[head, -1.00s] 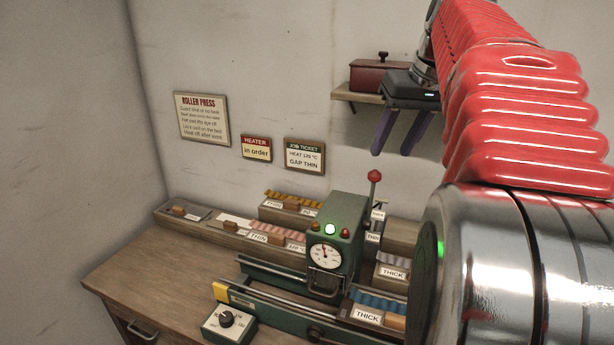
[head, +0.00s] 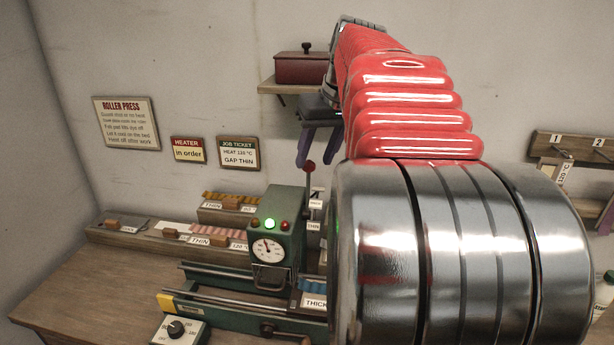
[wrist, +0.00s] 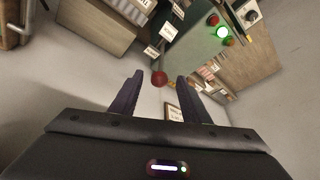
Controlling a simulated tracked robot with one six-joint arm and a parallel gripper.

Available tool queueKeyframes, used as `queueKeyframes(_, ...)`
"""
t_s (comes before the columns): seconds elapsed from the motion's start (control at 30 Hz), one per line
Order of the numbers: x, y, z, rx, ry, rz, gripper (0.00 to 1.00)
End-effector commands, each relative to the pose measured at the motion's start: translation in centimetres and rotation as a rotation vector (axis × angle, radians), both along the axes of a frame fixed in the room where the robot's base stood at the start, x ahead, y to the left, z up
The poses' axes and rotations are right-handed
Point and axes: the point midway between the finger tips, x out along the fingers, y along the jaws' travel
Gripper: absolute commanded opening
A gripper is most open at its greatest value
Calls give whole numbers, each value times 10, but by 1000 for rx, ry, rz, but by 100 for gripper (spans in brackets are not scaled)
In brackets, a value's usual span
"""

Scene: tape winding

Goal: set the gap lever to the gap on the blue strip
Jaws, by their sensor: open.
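The gap lever, a rod with a red ball knob (head: 309,167), stands upright at the right side of the green roller press (head: 288,210). Small white tags are beside its rod, at least one reading THIN. The blue strip (head: 312,285) lies low to the right of the press, its label (head: 315,302) reading THICK; my arm hides its right part. My gripper (head: 321,160) is open and empty, with dark purple fingers above and behind the knob. In the wrist view the red knob (wrist: 159,78) appears between the fingertips of my gripper (wrist: 158,82), apparently beyond them.
A job ticket (head: 239,153) on the wall reads HEAT 120 °C, GAP THIN. A heater sign (head: 188,150) reads in order. A shelf with a dark red box (head: 304,68) is behind my gripper. A dial box (head: 178,329) stands in front of the press. Pink and orange strips lie left.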

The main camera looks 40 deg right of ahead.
Motion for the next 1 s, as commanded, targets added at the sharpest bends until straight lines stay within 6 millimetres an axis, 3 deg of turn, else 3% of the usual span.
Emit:
queueKeyframes(0.43, 24, -2, -58, 2, 2, 1, 42)
queueKeyframes(0.83, 27, -3, -64, 0, 0, 0, 42)
queueKeyframes(1.0, 27, -3, -64, 0, 0, 0, 31)
